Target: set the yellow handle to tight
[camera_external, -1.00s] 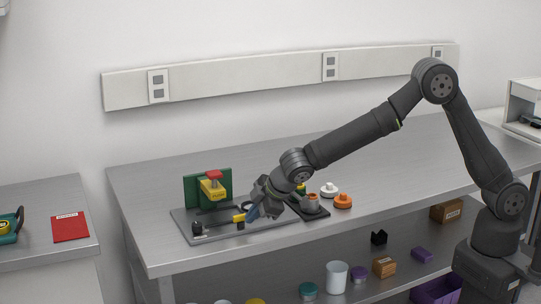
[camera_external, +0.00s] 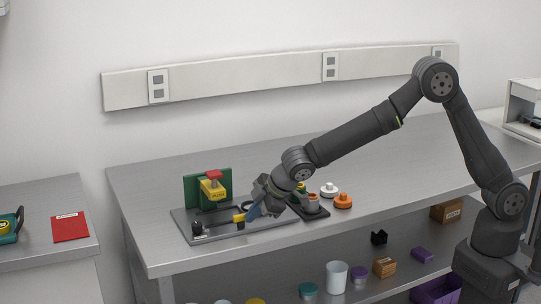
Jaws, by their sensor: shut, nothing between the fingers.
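The yellow handle (camera_external: 239,218) shows as a small yellow piece near the front of a grey base plate (camera_external: 270,227). A thin bar runs left from it to a black knob or pivot (camera_external: 197,228). My gripper (camera_external: 252,214) is shut and empty, its bluish fingertips right beside the yellow handle's right end. I cannot tell whether they touch it. A yellow block with a red top (camera_external: 213,186) stands at the back of the plate before a green upright panel (camera_external: 191,192). The wrist hides part of the plate, and any setting marks are too small to read.
A white knob (camera_external: 329,189) and an orange knob (camera_external: 343,201) stand right of the plate, close to my wrist. A dark tray (camera_external: 322,213) with small parts lies beside the plate. The bench (camera_external: 150,244) is clear to the left and front. A lower shelf holds jars and boxes.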

